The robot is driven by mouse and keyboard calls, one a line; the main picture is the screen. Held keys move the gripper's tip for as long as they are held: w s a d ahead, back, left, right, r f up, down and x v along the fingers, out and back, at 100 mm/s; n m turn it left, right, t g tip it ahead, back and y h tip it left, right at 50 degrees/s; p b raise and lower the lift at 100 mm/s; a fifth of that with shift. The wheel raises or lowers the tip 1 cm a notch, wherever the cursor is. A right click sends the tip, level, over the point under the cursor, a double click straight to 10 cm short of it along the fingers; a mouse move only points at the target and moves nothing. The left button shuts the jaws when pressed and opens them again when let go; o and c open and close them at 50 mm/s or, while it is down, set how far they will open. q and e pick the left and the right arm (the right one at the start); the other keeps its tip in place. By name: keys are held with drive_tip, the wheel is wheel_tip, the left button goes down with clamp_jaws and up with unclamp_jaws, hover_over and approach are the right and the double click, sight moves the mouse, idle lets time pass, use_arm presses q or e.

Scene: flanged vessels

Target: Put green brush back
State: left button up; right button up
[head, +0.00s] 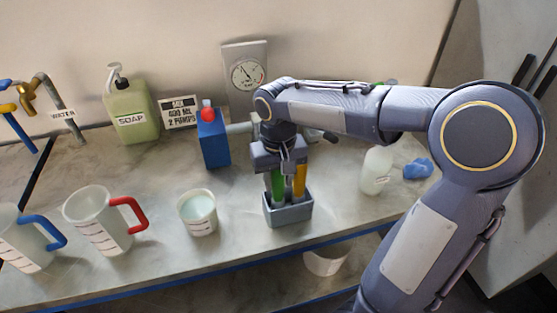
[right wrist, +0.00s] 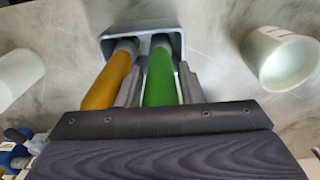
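My right gripper (head: 279,172) points down over a grey-blue holder (head: 288,215) on the counter. The green brush (head: 278,187) stands with its lower end in this holder, and the yellow brush (head: 299,182) stands beside it. In the right wrist view the green handle (right wrist: 160,78) lies between my two grey fingers (right wrist: 160,88), which sit close against its sides. The yellow handle (right wrist: 107,82) is outside the fingers, to the left. Both handles run into the holder (right wrist: 178,42). The brush heads are hidden inside it. My left gripper is not in view.
A white cup (head: 198,212) and two jugs with red (head: 100,220) and blue (head: 28,240) handles stand left of the holder. A blue box (head: 213,140) is behind it. A white bottle (head: 376,170) and blue crumpled item (head: 417,169) lie right. The counter's front edge is near.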

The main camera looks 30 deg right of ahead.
wheel_tip(320, 180, up, 10)
drive_tip(key=shift+r+p, duration=0.1)
drive_tip(key=shift+p, duration=0.3)
drive_tip(key=shift+s+r, duration=0.1)
drive_tip(key=shift+r, duration=0.15)
drive_tip(key=shift+s+r, duration=0.15)
drive_tip(key=shift+s, duration=0.05)
drive_tip(key=s+a+f+t+y, duration=0.2)
drive_tip(key=s+f, duration=0.3)
drive_tip(key=s, duration=0.3)
drive_tip(key=s+a+f+n+t+y, duration=0.1)
drive_tip(key=s+a+f+t, duration=0.1)
drive_tip(key=s+f, duration=0.3)
drive_tip(key=s+t, duration=0.1)
drive_tip(key=s, duration=0.2)
drive_tip(key=shift+y, duration=0.4)
drive_tip(key=shift+s+t, duration=0.1)
drive_tip(key=shift+t, duration=0.2)
